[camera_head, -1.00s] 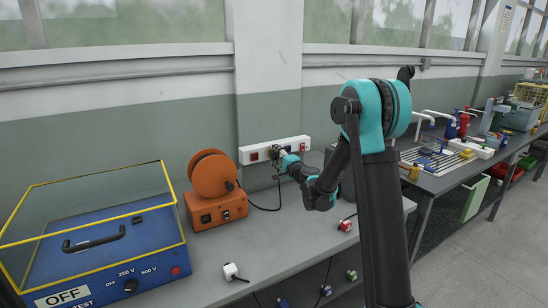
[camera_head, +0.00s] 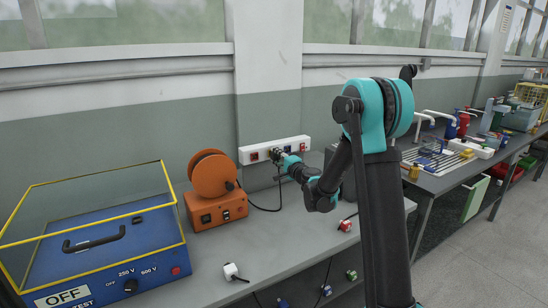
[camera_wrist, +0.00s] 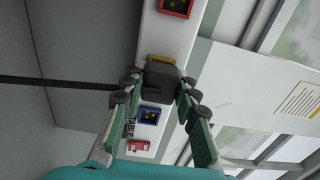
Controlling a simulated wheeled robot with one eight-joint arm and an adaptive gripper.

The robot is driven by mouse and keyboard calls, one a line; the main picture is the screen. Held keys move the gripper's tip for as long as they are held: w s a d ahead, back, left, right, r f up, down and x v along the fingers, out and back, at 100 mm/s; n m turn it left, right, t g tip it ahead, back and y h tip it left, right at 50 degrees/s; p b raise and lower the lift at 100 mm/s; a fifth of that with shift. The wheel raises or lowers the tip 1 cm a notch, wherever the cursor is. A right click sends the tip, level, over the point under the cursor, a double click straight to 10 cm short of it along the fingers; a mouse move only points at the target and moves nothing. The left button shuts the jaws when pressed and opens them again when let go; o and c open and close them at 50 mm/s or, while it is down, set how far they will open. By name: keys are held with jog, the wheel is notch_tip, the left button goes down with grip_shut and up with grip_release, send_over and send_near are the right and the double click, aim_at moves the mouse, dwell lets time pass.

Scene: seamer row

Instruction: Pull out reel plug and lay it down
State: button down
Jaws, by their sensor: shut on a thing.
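The reel plug (camera_wrist: 161,82) is a dark block between my fingers in the wrist view. My gripper (camera_wrist: 160,90) is shut on it from both sides. The plug covers most of a yellow-edged socket (camera_wrist: 163,58) on the white socket strip (camera_head: 296,145). I cannot tell whether its pins are in that socket or just clear of it. A black cable (camera_wrist: 60,83) runs left from the plug. In the head view my gripper (camera_head: 279,154) is at the strip's front and hides the plug. The orange cable reel (camera_head: 213,175) stands on the bench to the left.
A blue tester with a yellow-framed cover (camera_head: 95,240) fills the bench's left. A white plug (camera_head: 231,271) and a red plug (camera_head: 345,225) lie on the grey bench (camera_head: 285,235). Bare bench top lies between them. A blue socket (camera_wrist: 150,115) neighbours the held plug.

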aim_at(277, 157)
jog(key=shift+v, duration=2.6)
